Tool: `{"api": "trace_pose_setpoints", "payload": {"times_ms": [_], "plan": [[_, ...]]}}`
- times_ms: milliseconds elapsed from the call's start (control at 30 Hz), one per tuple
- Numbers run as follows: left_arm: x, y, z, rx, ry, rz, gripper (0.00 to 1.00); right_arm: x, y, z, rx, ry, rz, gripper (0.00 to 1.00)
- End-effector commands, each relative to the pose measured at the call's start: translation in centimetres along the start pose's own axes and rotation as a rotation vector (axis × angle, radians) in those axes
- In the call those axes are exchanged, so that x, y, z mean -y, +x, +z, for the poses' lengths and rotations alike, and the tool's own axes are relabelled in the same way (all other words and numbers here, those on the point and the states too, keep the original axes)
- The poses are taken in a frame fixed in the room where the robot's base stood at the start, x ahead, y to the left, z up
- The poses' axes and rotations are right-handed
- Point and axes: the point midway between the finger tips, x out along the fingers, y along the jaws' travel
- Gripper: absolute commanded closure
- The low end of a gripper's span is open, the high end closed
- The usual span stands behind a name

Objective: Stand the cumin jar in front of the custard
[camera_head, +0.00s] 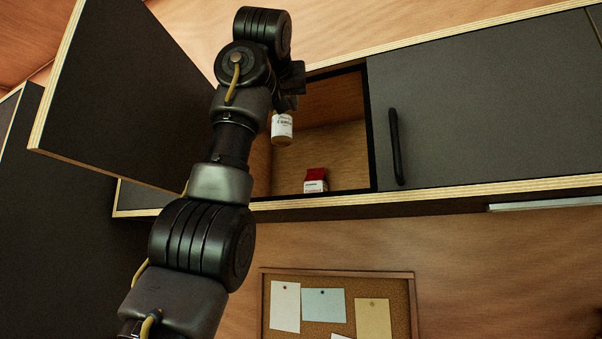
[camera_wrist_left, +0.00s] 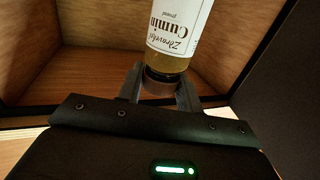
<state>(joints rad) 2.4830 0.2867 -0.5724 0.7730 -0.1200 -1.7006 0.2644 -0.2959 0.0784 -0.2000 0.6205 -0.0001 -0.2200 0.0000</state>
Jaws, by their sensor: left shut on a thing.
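The cumin jar (camera_head: 282,127) has a white label and a yellowish-brown body. My left gripper (camera_head: 286,103) is shut on its dark lid and holds it from above, roughly upright, in the open cabinet's mouth. A small red and white carton (camera_head: 316,181), likely the custard, stands on the cabinet floor, below and to the right of the jar. The carton is not visible in the wrist view. My right gripper is out of view.
The wall cabinet (camera_head: 340,140) is open, its dark door (camera_head: 125,95) swung out to the left beside my arm. A closed dark door (camera_head: 480,105) with a black handle (camera_head: 397,147) bounds the opening on the right. The cabinet floor around the carton looks clear. A corkboard (camera_head: 340,305) hangs below.

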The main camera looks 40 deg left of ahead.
Motion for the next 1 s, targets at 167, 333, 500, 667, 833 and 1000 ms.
{"api": "trace_pose_setpoints", "payload": {"times_ms": [167, 333, 500, 667, 833, 1000], "plan": [[-1.0, 5.0, 1.6, 0.002, 0.001, -0.001, 0.90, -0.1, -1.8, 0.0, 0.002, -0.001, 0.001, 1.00], [-1.5, 7.6, 4.9, 0.001, 0.001, -0.001, 0.90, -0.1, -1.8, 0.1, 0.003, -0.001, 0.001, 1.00], [-1.8, 8.9, 6.5, -0.001, 0.000, 0.000, 0.90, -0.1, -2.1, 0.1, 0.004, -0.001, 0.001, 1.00], [-1.8, 9.2, 6.8, -0.001, -0.001, 0.000, 0.90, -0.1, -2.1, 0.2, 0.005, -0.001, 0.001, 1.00], [-1.9, 9.9, 7.8, -0.002, 0.000, 0.000, 0.90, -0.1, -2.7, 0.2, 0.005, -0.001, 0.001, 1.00], [-1.9, 9.9, 9.6, -0.001, 0.000, 0.000, 0.90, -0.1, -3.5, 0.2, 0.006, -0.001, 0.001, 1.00]]}}
